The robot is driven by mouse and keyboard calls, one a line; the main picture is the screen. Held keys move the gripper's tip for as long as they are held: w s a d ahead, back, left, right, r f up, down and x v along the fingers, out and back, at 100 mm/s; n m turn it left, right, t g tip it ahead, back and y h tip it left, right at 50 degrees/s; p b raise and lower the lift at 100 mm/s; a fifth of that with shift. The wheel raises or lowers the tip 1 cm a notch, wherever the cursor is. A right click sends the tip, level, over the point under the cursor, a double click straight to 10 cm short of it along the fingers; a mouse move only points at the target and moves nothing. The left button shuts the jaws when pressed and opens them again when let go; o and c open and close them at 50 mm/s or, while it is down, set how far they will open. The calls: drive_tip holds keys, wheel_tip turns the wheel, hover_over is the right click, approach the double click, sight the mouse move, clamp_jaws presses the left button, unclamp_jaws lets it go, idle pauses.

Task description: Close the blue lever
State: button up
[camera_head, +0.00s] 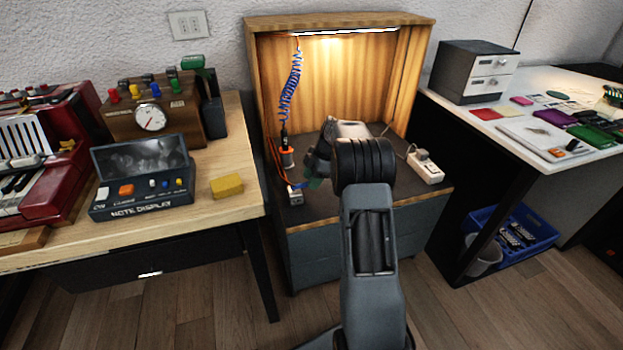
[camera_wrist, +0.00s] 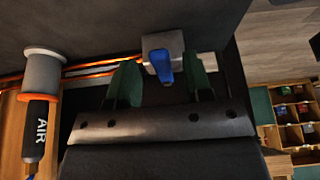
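The blue lever (camera_wrist: 164,66) sits on a small pale metal valve block (camera_wrist: 155,43) in the wrist view and points down the picture toward my gripper. In the head view the valve block (camera_head: 295,197) stands at the front left of the dark cabinet top, with the blue lever (camera_head: 294,187) small on it. My gripper (camera_wrist: 162,84) is open, with one green fingertip left of the lever and one right of it. I cannot tell whether either finger touches it. In the head view my gripper (camera_head: 313,181) is beside the block, partly hidden by my arm.
An orange-collared tool marked AIR (camera_wrist: 40,130) stands left of the gripper in the wrist view, and orange tubing (camera_wrist: 100,66) runs to the block. The wooden cabinet (camera_head: 345,60) encloses the back. A white power strip (camera_head: 425,168) lies at the right.

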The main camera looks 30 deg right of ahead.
drive_tip(key=w+p+v, duration=0.1)
drive_tip(key=p+v, duration=0.3)
drive_tip(key=v, duration=0.9)
drive_tip(key=shift+s+r+p, duration=0.4)
drive_tip(key=shift+s+r, duration=0.05)
drive_tip(key=shift+s, duration=0.05)
drive_tip(key=shift+d, duration=0.1)
wheel_tip(320, 180, down, 4)
drive_tip(key=s+m+h, duration=0.1)
drive_tip(key=s+m, duration=0.1)
drive_tip(key=m, duration=0.6)
drive_tip(key=s+a+r+m+t+h+p, duration=0.1)
drive_tip(key=s+a+r+m+p, duration=0.1)
drive_tip(key=s+a+r+p, duration=0.5)
drive_tip(key=s+a+r+m+t+h+p, duration=0.1)
drive_tip(key=s+a+r+m+p, duration=0.2)
drive_tip(key=s+a+r+p, duration=0.4)
drive_tip(key=s+a+r+m+h+p, duration=0.1)
drive_tip(key=s+a+r+m+p, duration=0.2)
drive_tip(key=r, duration=1.6)
drive_tip(key=s+a+p, duration=0.4)
drive_tip(key=s+p, duration=0.3)
drive_tip(key=p, duration=0.3)
drive_tip(key=shift+s+r+t+h, duration=0.2)
drive_tip(key=shift+s+t+h, duration=0.1)
drive_tip(key=shift+t, duration=0.1)
drive_tip(key=shift+a, duration=0.15)
